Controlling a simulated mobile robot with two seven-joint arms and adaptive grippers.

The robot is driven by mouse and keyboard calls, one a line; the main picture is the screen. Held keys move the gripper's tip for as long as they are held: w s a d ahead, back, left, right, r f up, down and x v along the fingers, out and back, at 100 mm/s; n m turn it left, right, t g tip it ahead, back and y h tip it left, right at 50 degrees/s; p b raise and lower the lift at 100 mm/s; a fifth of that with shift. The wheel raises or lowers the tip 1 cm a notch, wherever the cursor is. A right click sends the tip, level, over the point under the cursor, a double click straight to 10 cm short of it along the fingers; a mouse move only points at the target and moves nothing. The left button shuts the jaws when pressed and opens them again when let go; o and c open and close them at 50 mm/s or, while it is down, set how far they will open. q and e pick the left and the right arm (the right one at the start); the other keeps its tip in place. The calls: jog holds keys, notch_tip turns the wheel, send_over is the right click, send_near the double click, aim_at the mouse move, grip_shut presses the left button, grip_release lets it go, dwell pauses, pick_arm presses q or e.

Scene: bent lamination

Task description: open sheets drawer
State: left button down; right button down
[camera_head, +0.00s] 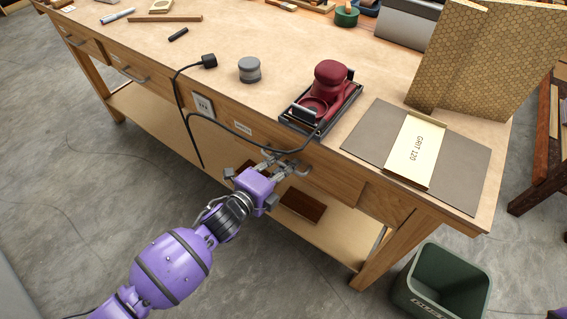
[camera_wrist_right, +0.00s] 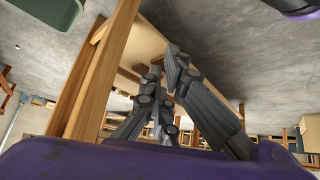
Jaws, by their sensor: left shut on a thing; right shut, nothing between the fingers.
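The drawer front (camera_head: 333,184) is a wooden panel in the bench's front face, toward the right end, below the sander. Its dark metal handle (camera_head: 298,170) is partly hidden behind my fingers. My left gripper (camera_head: 281,163) is shut on this handle, reaching in from the lower left. I see no clear gap above the drawer front, and cannot read a label on it. My right gripper (camera_wrist_right: 163,75) shows only in the right wrist view. It is shut and empty, apart from the bench's wooden leg and shelf there.
On the bench top (camera_head: 215,45) are a red sander (camera_head: 330,75) in a dark tray, a grey round can (camera_head: 249,69) and a GRIT 120 sheet (camera_head: 414,152) on a grey board. A black cable (camera_head: 187,120) hangs over the front edge. A green bin (camera_head: 443,282) stands at lower right.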

jog(key=shift+w, duration=0.1)
